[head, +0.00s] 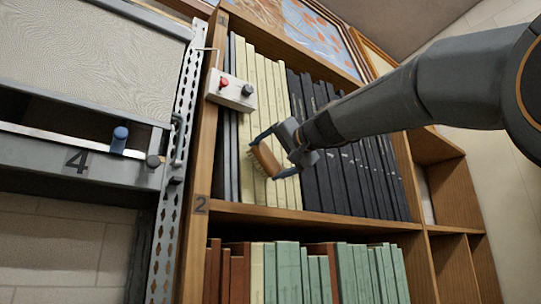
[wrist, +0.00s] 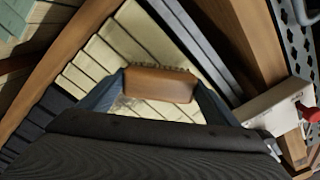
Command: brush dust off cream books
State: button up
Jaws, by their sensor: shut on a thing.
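The cream books (head: 269,92) stand upright in a row on the upper shelf, left of a row of black books. They also show in the wrist view (wrist: 122,44). My gripper (head: 266,153) is in front of the lower part of the cream books. It is shut on a brush with a brown wooden body (wrist: 160,84), which also shows in the head view (head: 266,158). The bristles face the cream books; I cannot tell whether they touch. A pale greyish patch shows on the books beside the brush in the wrist view; I cannot tell if it is dust.
A white control box (head: 231,91) with a red and a dark knob is on the shelf upright, left of the books. Black books (head: 345,165) fill the right. Green books (head: 289,273) are below.

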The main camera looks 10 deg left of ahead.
aim_at(278, 164)
jog(key=shift+p+x, duration=0.4)
jog(key=shift+x, duration=0.55)
dwell(0.6)
jog(key=shift+w+d+b, duration=0.45)
jog(key=shift+w+d, duration=1.2)
jog(key=shift+w, duration=0.2)
jog(key=w+d+p, duration=0.1)
jog(key=w+d, duration=0.5)
jog(key=w, duration=0.1)
jog(key=shift+p, duration=0.4)
jog(key=shift+w+d+p, duration=0.6)
jog(key=shift+w+d, duration=0.15)
jog(key=shift+d, duration=0.05)
jog(key=c, duration=0.4)
jog(key=shift+w+d+f, duration=0.2)
jog(key=shift+w+d, duration=0.5)
jog(key=shift+d, duration=0.1)
jog(key=shift+s+a+r, duration=0.1)
jog(key=shift+s+a, duration=0.25)
jog(key=shift+a, duration=0.15)
jog(key=shift+s+a+b, duration=1)
jog(key=shift+s+a, duration=0.15)
jog(key=shift+s, duration=0.25)
jog(key=shift+s+a+b, duration=1)
jog(key=shift+s+a, duration=0.1)
jog(key=shift+s, duration=0.25)
